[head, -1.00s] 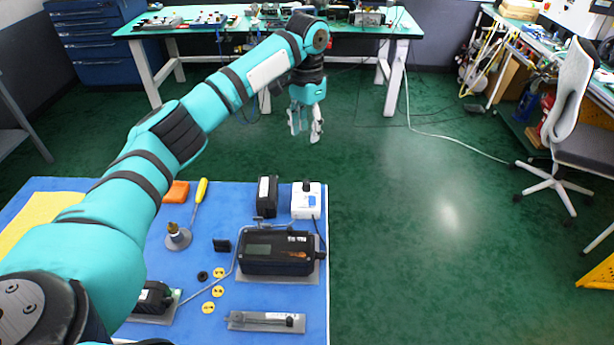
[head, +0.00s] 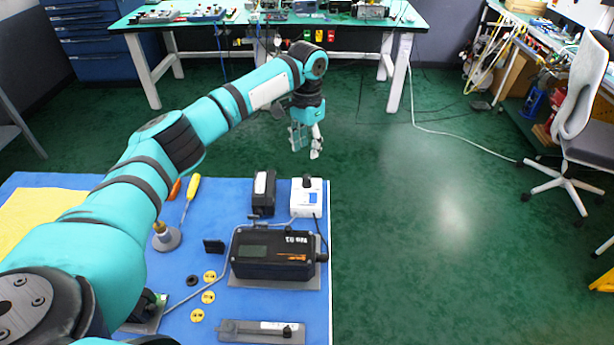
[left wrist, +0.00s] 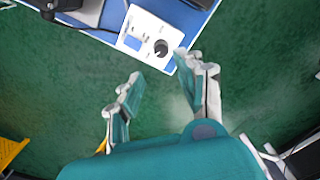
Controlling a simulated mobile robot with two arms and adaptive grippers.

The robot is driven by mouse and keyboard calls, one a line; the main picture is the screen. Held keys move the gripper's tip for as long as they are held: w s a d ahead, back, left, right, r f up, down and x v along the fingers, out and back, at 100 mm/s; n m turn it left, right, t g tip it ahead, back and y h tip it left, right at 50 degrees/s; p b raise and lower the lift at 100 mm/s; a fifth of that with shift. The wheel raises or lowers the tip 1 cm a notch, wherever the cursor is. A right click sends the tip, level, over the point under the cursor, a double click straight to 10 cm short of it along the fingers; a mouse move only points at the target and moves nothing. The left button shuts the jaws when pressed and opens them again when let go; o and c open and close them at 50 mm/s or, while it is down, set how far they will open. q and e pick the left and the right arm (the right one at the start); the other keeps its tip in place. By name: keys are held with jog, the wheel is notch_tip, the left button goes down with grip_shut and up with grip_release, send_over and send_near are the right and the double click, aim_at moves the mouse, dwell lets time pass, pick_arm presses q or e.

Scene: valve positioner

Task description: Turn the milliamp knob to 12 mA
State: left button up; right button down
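The milliamp source is a small white box (head: 299,201) with a black knob (head: 307,182), at the back right corner of the blue-topped table. The box also shows in the left wrist view (left wrist: 147,26), with its round black knob (left wrist: 160,47) and a white pointer mark on it. My left gripper (head: 305,145) is open and empty, beyond the box past the table's back edge. In the left wrist view its fingers (left wrist: 163,72) are spread, with the knob appearing just beyond and between the tips, apart from them. The scale markings are too small to read. My right gripper is not in view.
A black block (head: 263,194) stands close left of the white box. The black positioner (head: 272,254) with a display sits in front. A yellow-handled screwdriver (head: 191,188) and yellow discs (head: 208,297) lie further left. Open green floor surrounds the table's back and right edges.

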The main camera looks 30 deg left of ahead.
aim_at(307, 177)
pick_arm(q)
notch_tip(307, 177, down, 12)
jog(key=shift+w+a+r+p, duration=0.1)
jog(key=shift+r+p, duration=0.05)
jog(key=shift+p, duration=0.3)
jog(key=shift+c, duration=0.5)
grip_shut()
